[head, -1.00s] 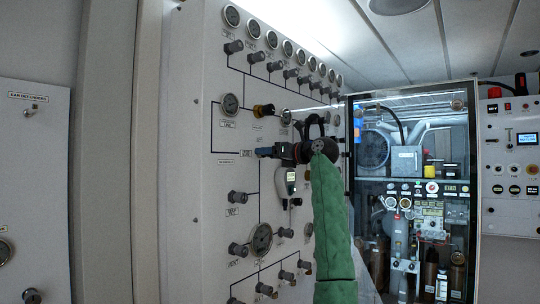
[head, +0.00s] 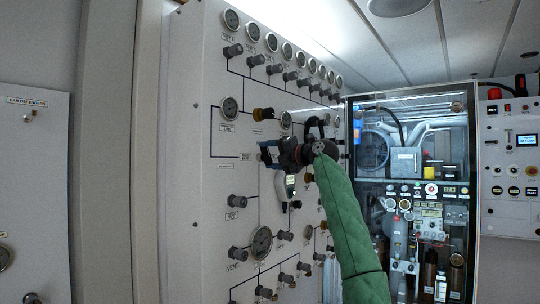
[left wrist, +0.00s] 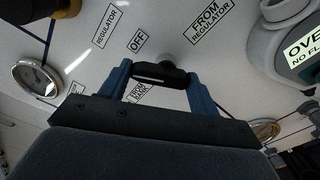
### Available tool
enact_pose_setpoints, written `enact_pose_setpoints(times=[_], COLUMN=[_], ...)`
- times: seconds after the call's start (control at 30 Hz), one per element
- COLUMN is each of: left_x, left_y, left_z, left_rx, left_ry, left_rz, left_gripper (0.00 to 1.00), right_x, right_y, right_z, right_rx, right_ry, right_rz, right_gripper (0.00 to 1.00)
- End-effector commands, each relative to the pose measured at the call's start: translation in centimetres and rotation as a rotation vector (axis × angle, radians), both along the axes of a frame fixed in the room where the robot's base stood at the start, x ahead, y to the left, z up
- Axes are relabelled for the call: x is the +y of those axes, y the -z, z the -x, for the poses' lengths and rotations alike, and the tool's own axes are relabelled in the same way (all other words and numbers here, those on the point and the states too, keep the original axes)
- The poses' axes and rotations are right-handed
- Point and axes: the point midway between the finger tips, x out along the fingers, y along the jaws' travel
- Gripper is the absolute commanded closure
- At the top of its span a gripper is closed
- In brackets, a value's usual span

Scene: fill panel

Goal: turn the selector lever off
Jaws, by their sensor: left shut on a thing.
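The selector lever (left wrist: 160,76) is a black handle on the white panel, seen in the left wrist view between two blue fingers. My left gripper (left wrist: 163,88) is shut on it. The OFF label (left wrist: 138,40) is just above and left of the lever. A FROM REGULATOR label (left wrist: 208,22) is above right, and a FROM BANK label (left wrist: 137,91) is partly hidden by a finger. In the head view my left gripper (head: 265,154) meets the panel at mid-height and hides the lever. Which label the lever points at is unclear. My right gripper is not in view.
The panel (head: 190,130) carries several gauges and knobs. A glass-fronted cabinet (head: 412,170) stands to the right.

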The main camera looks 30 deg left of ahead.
Motion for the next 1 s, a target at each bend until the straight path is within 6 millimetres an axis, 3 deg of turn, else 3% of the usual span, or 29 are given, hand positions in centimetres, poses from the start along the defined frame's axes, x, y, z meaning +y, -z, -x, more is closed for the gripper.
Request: enact_pose_setpoints(times=[0.13, 0.5, 1.0], left_x=[-0.1, -0.1, -0.1], left_y=[-0.4, -0.3, -0.2], left_z=[-0.2, -0.4, -0.4], left_rx=[0.127, 0.374, 0.468], left_ry=[0.003, 0.002, 0.002], left_rz=[-0.013, -0.032, -0.040], left_gripper=[0.61, 0.61, 0.61], right_x=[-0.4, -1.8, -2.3], right_y=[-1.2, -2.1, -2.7], right_z=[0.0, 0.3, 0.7], right_rx=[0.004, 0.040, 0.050], right_ry=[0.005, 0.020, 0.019], right_rz=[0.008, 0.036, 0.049], right_gripper=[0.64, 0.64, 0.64])
